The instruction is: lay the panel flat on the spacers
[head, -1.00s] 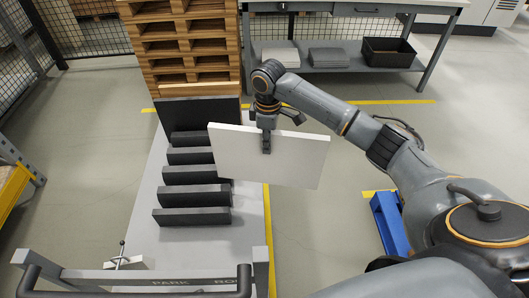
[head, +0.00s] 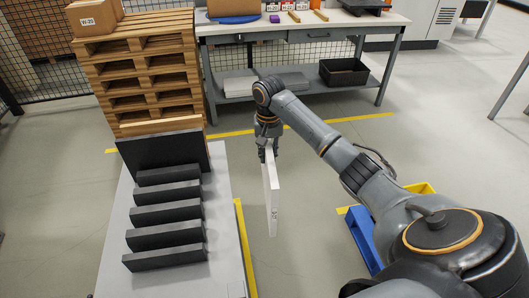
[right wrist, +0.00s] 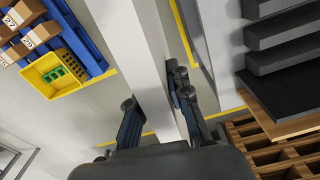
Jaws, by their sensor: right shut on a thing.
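The white panel (head: 271,197) hangs upright, nearly edge-on to the head view, clear of the floor. My right gripper (head: 268,153) is shut on its upper edge. In the right wrist view the panel (right wrist: 150,55) runs between the two fingers of the gripper (right wrist: 158,105). My left gripper is not in view.
The workbench (head: 350,22) has a shelf with a black bin (head: 343,72). A yellow bin (right wrist: 58,72) is right. Floor before the bench is clear.

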